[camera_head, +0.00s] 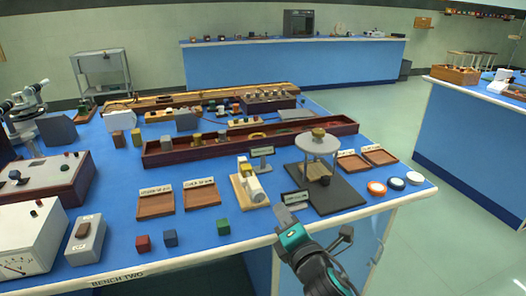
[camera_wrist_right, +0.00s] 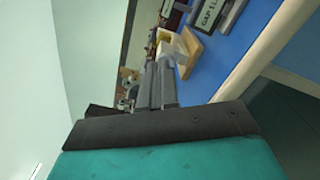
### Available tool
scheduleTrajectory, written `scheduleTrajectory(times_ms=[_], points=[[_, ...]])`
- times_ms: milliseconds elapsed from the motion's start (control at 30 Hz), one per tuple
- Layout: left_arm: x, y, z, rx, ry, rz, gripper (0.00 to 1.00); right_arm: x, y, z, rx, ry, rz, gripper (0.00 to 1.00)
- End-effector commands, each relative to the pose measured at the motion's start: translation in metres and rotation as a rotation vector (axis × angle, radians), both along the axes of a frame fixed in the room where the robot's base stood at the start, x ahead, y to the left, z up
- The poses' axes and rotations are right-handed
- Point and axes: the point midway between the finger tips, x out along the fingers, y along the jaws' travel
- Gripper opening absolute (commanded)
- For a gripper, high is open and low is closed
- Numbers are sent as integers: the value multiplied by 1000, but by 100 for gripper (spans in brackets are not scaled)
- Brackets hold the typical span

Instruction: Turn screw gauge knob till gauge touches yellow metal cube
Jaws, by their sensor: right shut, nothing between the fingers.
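The screw gauge (camera_head: 252,188) is a cream-white device on a pale wooden base near the bench's front edge. A small yellow block (camera_head: 244,165) shows at its far end, probably the metal cube; whether the gauge touches it is too small to tell. My right gripper (camera_head: 286,218) is shut and empty at the front edge, to the right of the gauge and nearer to me, apart from it. In the right wrist view the gauge (camera_wrist_right: 182,48) appears beyond the shut fingers (camera_wrist_right: 160,80). My left gripper is not in view.
A dark-based stand with a round plate (camera_head: 318,143) stands right of the gauge. Small dark signs (camera_head: 295,197) stand beside it. Red, blue and green cubes (camera_head: 223,227) lie at front left, near wooden trays (camera_head: 203,195). Coloured discs (camera_head: 377,188) lie to the right.

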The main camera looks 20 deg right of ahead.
Motion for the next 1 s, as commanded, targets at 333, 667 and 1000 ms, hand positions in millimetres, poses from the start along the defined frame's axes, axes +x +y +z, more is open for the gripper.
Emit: scheduleTrajectory(times_ms=[333, 667, 1000], points=[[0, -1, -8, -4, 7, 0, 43, 32, 1, 0, -25, -4, 1, 0], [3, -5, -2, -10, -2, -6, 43, 65, 2, 1, -24, -2, 0, 0], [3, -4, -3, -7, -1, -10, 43, 70, 3, 1, -23, -2, 0, 0]])
